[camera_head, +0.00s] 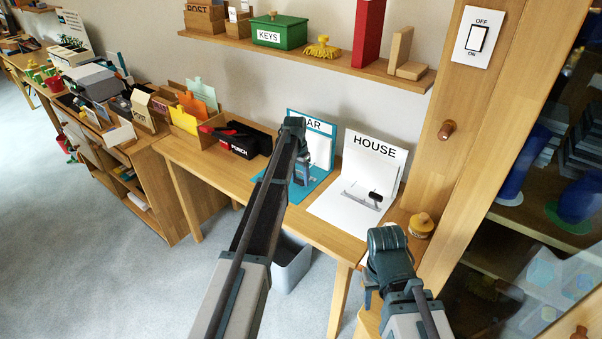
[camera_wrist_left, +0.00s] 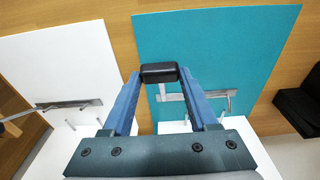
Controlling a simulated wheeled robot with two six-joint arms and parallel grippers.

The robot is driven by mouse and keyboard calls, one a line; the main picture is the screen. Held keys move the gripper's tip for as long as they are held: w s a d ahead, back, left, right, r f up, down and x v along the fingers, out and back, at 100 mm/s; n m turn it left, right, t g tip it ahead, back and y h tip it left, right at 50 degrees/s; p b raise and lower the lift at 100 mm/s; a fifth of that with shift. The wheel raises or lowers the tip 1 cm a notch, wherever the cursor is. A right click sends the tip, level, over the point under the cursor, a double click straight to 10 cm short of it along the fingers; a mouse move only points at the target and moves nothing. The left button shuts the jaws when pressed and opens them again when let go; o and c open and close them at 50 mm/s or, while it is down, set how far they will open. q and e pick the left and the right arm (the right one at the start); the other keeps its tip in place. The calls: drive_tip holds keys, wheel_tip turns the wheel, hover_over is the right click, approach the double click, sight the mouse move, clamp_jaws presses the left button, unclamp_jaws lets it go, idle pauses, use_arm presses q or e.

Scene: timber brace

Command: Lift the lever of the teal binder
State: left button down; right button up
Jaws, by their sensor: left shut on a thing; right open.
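The teal binder (camera_head: 322,177) stands open on the desk. Its label is partly hidden by my left arm, and only "AR" shows. In the left wrist view its teal inside (camera_wrist_left: 225,60) fills the middle and right, with metal fittings on it. My left gripper (camera_head: 302,172) is at this binder. In the left wrist view the fingers of my left gripper (camera_wrist_left: 158,82) are closed on the black end of the lever (camera_wrist_left: 158,72). A metal part shows just below that end. My right gripper (camera_head: 388,262) is open and empty, in front of the desk's right end.
A white HOUSE binder (camera_head: 350,208) with a black-tipped lever (camera_head: 374,196) stands open just right. A black punch (camera_head: 243,138) and a file box lie left on the desk (camera_head: 212,167). A shelf (camera_head: 320,67) hangs above. A grey bin (camera_head: 292,265) is below.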

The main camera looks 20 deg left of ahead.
use_arm(q)
drive_tip(key=shift+w+d+r+p, duration=0.2)
drive_tip(key=shift+w+r+p, duration=0.3)
drive_tip(key=shift+w+r, duration=0.1)
drive_tip(key=shift+w+d+r+p, duration=0.2)
drive_tip(key=shift+w+r+p, duration=0.25)
drive_tip(key=shift+w+r, duration=0.15)
drive_tip(key=shift+w+d+r+p, duration=0.3)
drive_tip(key=shift+w+r+p, duration=0.2)
drive_tip(key=shift+w, duration=0.35)
drive_tip(key=shift+w+d+r, duration=0.15)
drive_tip(key=shift+w+d, duration=0.05)
drive_tip(key=shift+w, duration=0.25)
drive_tip(key=shift+w+d+r, duration=0.15)
drive_tip(key=shift+w+d, duration=0.05)
drive_tip(key=shift+w, duration=0.35)
drive_tip(key=c, duration=0.5)
unclamp_jaws()
drive_tip(key=shift+d, duration=0.1)
drive_tip(key=o, duration=0.3)
drive_tip(key=shift+w+f, duration=0.1)
drive_tip(key=shift+o, duration=0.2)
drive_tip(key=shift+p, duration=0.3)
drive_tip(key=shift+s, duration=0.2)
